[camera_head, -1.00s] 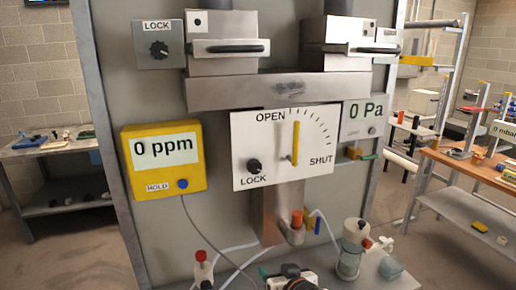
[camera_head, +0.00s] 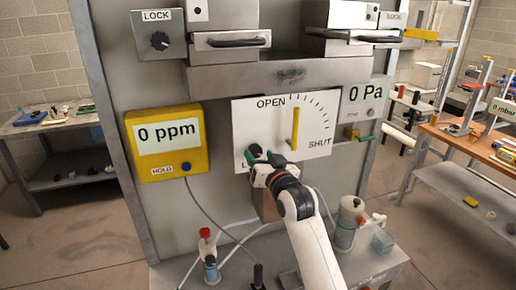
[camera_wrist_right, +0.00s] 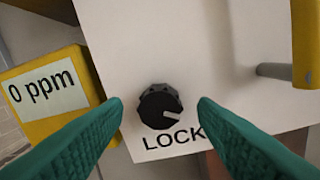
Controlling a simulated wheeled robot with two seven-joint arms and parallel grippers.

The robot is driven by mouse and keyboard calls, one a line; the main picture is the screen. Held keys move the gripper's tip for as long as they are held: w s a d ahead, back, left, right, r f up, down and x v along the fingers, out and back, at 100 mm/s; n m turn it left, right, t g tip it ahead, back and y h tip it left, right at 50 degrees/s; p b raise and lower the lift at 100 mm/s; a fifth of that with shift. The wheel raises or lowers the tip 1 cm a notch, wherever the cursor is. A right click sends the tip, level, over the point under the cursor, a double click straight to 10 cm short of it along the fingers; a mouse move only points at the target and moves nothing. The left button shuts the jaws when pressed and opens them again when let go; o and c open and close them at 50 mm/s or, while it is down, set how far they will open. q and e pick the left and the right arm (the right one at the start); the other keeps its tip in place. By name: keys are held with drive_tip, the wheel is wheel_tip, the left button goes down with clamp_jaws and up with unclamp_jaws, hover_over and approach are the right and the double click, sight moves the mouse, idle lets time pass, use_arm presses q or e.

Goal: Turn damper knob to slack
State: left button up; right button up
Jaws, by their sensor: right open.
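The black damper knob (camera_wrist_right: 160,106) sits at the lower left of the white OPEN–SHUT panel (camera_head: 315,115), above the word LOCK. Its white mark points right and slightly down in the wrist view. The yellow damper lever (camera_head: 295,128) stands upright on the panel. My left gripper is not in view.
A yellow meter (camera_head: 166,142) reading 0 ppm hangs left of the panel, its cable running down. A 0 Pa gauge (camera_head: 364,97) is at right. Another LOCK knob (camera_head: 159,41) is at upper left. Bottles stand on the shelf below.

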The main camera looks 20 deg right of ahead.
drive_tip(key=shift+w, duration=1.05)
drive_tip(key=c, duration=1)
drive_tip(key=shift+o, duration=0.2)
